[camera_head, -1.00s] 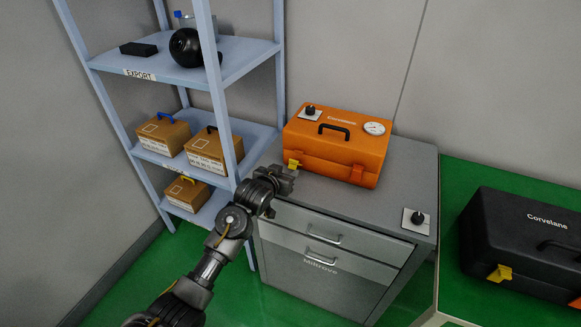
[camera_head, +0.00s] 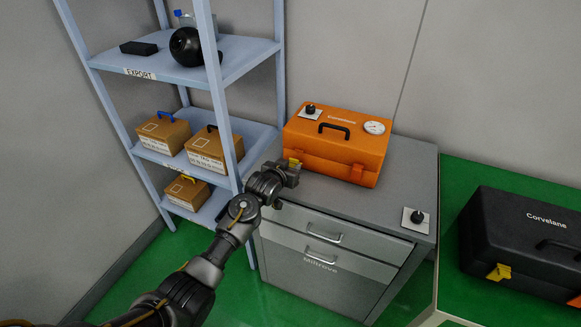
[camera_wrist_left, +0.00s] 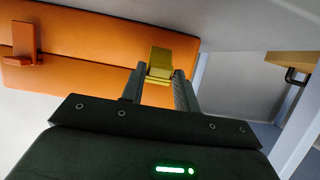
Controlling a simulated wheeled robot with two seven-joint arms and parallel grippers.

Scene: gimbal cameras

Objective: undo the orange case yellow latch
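The orange case (camera_head: 330,160) stands on the grey cabinet with its lid down. Its yellow latch (camera_head: 294,162) is at the left end of the front face, partly hidden by my left gripper. My left gripper (camera_head: 286,173) is at that latch. In the left wrist view, the yellow latch (camera_wrist_left: 160,64) sits between the tips of my left gripper (camera_wrist_left: 159,78), with a finger close on each side and the gap about as wide as the latch. An orange latch (camera_wrist_left: 27,42) on the same face is clear of the gripper. My right gripper is not in view.
The grey cabinet (camera_head: 390,190) has a black knob (camera_head: 417,216) on its right top. A black case (camera_head: 525,245) with a yellow latch lies at right.

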